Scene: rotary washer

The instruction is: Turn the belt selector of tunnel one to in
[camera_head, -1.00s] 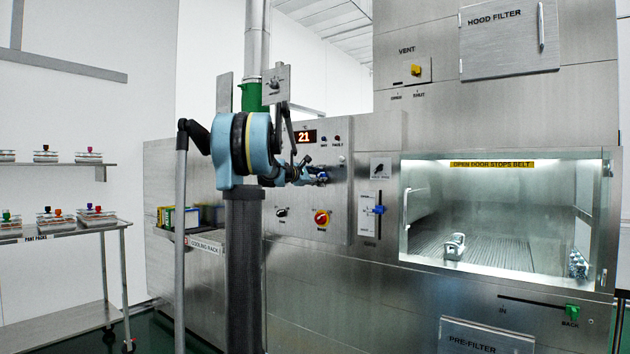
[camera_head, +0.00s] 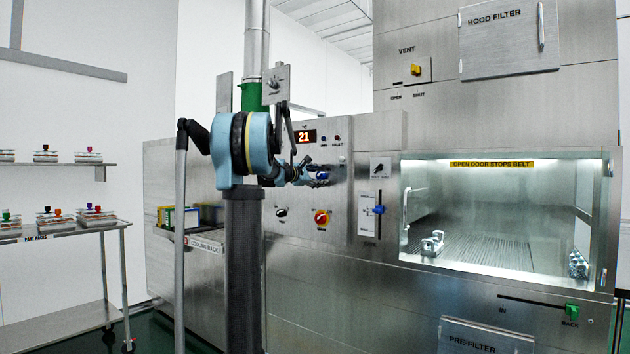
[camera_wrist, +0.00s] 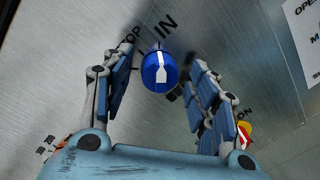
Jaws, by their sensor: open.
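The belt selector is a blue round knob with a white pointer mark (camera_wrist: 158,74) on a steel panel. In the wrist view the label IN lies just above it, and a partly covered label, apparently STOP, lies to its upper left. The white mark runs roughly upward, but I cannot tell exactly which label it points at. My gripper (camera_wrist: 161,64) is open, with one finger on each side of the knob; contact is unclear. In the head view my gripper (camera_head: 306,171) is at the panel, and the blue knob (camera_head: 322,176) shows partly behind it.
A blue-handled slider (camera_head: 379,210) is to the right. The lit tunnel window (camera_head: 470,225) shows metal items on the belt.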

